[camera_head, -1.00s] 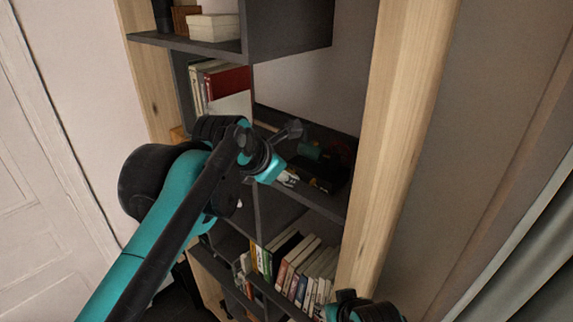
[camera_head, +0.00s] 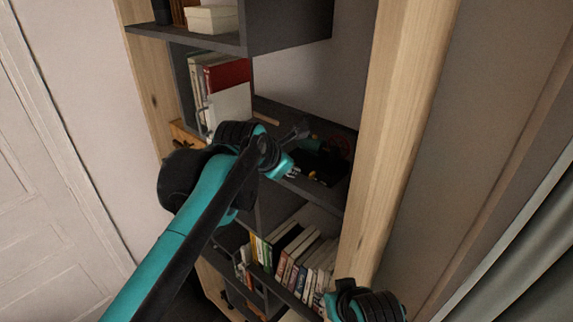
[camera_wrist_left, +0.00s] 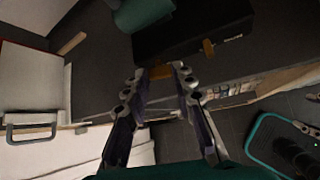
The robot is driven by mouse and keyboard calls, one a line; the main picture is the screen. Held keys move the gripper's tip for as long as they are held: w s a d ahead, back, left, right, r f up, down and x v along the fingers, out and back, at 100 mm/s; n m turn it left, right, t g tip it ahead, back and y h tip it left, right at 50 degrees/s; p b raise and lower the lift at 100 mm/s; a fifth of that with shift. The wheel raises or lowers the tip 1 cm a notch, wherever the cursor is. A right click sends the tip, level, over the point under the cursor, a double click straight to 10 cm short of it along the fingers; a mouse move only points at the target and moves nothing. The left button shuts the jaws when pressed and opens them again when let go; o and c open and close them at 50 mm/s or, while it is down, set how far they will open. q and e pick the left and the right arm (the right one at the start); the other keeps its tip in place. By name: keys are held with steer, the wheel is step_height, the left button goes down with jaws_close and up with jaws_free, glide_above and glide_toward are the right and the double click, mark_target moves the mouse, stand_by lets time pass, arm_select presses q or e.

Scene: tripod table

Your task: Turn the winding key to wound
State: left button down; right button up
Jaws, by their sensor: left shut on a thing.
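A black box (camera_wrist_left: 190,30) stands on the dark shelf; it also shows in the head view (camera_head: 322,166). A small brass piece (camera_wrist_left: 160,72), apparently the winding key, sits at its near side between the fingertips of my left gripper (camera_wrist_left: 160,80). My left gripper is shut on this piece, with the fingers held apart by it. In the head view the left gripper (camera_head: 292,172) reaches the box from the left, and the key is too small to make out. A second brass tab (camera_wrist_left: 208,47) sticks out of the box front, right of the fingers.
A teal rounded object (camera_wrist_left: 145,14) is beside the box. Books (camera_head: 300,262) fill a lower shelf. A wooden post (camera_head: 400,130) bounds the shelves on the right. Part of my right arm shows at the bottom right.

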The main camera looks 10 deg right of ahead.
arm_select(q)
steer(key=shift+s+f+m+t+y+b, duration=0.1)
steer(key=shift+s+m+t+y+b, duration=0.05)
steer(key=shift+m+t+y+b, duration=0.15)
steer(key=c, duration=1.2)
jaws_free()
